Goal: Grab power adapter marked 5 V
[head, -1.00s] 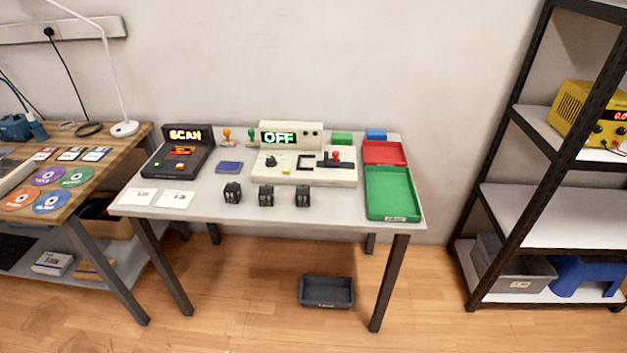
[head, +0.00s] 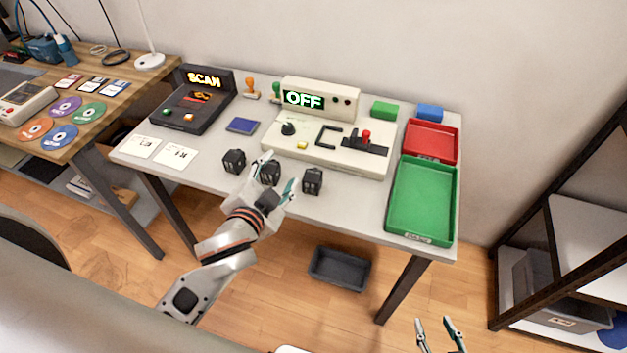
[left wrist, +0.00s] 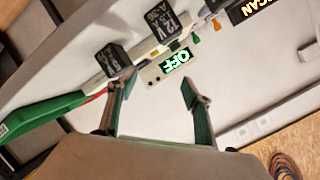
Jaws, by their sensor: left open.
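Three black power adapters stand in a row near the table's front edge: left (head: 234,161), middle (head: 269,173) and right (head: 312,181). In the left wrist view, one adapter (left wrist: 165,27) reads 12 V. The adapter nearer the green tray (left wrist: 111,60) has a label too small and slanted to read surely. My left gripper (head: 277,175) is open and empty, in front of the middle adapter and partly covering it. Its fingers also show in the left wrist view (left wrist: 158,85). My right gripper (head: 439,336) is open and empty at the bottom edge, away from the table.
A console reading OFF (head: 330,140) stands behind the adapters, and a SCAN device (head: 196,98) at back left. A green tray (head: 421,200) and red tray (head: 431,141) are at right. Two white cards (head: 175,155) lie at left. A dark bin (head: 339,268) is on the floor.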

